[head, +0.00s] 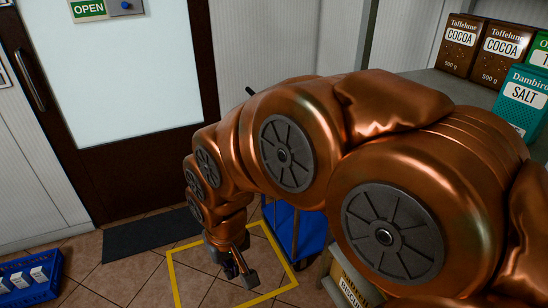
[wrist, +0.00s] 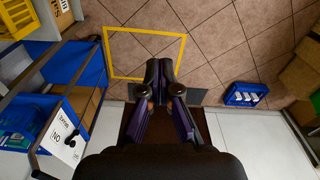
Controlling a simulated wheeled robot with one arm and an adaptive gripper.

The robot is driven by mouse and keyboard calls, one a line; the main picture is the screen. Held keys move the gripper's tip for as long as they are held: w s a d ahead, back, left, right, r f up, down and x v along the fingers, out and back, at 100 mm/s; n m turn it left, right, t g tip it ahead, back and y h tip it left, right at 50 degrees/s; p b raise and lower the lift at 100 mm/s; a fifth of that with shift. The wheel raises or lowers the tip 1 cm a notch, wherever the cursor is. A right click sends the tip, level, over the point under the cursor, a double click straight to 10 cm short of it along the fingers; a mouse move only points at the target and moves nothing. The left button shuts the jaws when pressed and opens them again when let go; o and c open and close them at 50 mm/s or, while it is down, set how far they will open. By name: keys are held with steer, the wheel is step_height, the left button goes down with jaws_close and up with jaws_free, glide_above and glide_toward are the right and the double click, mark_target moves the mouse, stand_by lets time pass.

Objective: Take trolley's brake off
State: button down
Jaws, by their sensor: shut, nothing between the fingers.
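The blue trolley (head: 312,232) stands partly hidden behind my copper arm in the head view.
A yellow square outline (head: 176,280) marks the tiled floor under my gripper. A blue crate with white cartons (head: 50,290) lies at the lower left. A dark mat (head: 150,233) lies before the brown door (head: 200,60). Shelves with cocoa boxes (head: 461,45) stand at the right.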

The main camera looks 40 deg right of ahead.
steer(key=w+d+f+m+t+b, duration=0.35)
steer(key=w+d, duration=0.35)
steer(key=w, duration=0.3)
steer(key=w+d+f+m+t+h+b, duration=0.1)
steer(key=w+d+f+m+t+b, duration=0.2)
steer(key=w+d+f, duration=0.5)
steer(key=w+d+f+m+t+b, duration=0.25)
steer(key=w+d+t, duration=0.2)
steer(key=w, duration=0.65)
steer(key=s+d+f+m+t+h+b, duration=0.1)
steer(key=d+m+t+h+b, duration=0.2)
steer(key=d, duration=0.9)
steer(key=s+d+f+m+t+h+b, duration=0.2)
steer(key=d+m+t+h+b, duration=0.1)
steer(key=d+m, duration=0.6)
steer(key=d+h+b, duration=0.1)
steer(key=d, duration=0.2)
steer(key=shift+m+h+b, duration=0.3)
steer(key=shift+h, duration=0.1)
steer(key=shift+d+f, duration=0.1)
steer(key=x, duration=1.4)
steer(key=shift+p, duration=0.3)
